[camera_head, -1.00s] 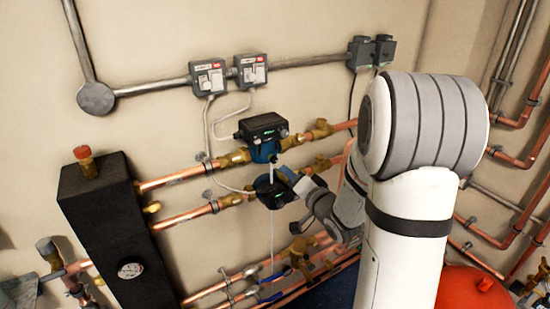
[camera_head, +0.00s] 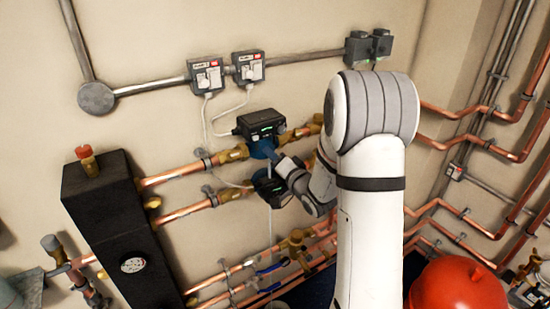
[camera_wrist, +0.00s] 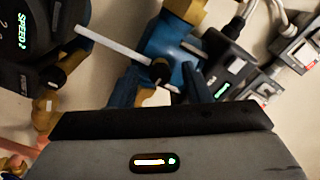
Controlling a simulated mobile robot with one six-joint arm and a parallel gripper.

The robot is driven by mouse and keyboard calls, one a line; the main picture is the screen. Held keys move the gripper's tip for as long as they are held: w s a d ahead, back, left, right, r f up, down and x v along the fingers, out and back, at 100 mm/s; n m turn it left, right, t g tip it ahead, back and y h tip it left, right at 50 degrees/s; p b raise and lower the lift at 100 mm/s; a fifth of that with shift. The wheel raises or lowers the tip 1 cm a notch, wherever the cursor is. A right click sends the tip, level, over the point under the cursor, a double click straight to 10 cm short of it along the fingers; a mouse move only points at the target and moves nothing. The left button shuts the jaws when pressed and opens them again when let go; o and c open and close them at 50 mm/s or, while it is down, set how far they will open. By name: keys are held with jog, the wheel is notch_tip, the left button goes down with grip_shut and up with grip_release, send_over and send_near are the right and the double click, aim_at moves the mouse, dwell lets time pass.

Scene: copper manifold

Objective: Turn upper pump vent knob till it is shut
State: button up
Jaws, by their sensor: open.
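The upper pump (camera_head: 262,130) has a dark control box with a green light and a blue body, mounted on the copper pipe. Its blue body also shows in the wrist view (camera_wrist: 172,42), with a small dark knob (camera_wrist: 160,70) on its face. My gripper (camera_wrist: 161,88) is open, its two dark fingers on either side of this knob's place in the picture. I cannot tell if they touch it, or how far the knob is turned. In the head view my gripper (camera_head: 283,164) is just below the upper pump, partly hidden by my wrist.
The lower pump (camera_head: 270,187) is close below, and its dark display box (camera_wrist: 22,42) is left in the wrist view. A thin white rod (camera_wrist: 108,44) runs near the knob. Two switch boxes (camera_head: 207,76) with cables are above. A red vessel (camera_head: 458,286) stands lower right.

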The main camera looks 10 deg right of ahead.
jog(key=shift+c, duration=0.2)
grip_shut()
jog(key=shift+f+n+b, duration=0.15)
jog(key=shift+n+b, duration=0.15)
jog(key=shift+b, duration=0.3)
jog(key=shift+n+b, duration=8.9)
jog(key=shift+b, duration=2.5)
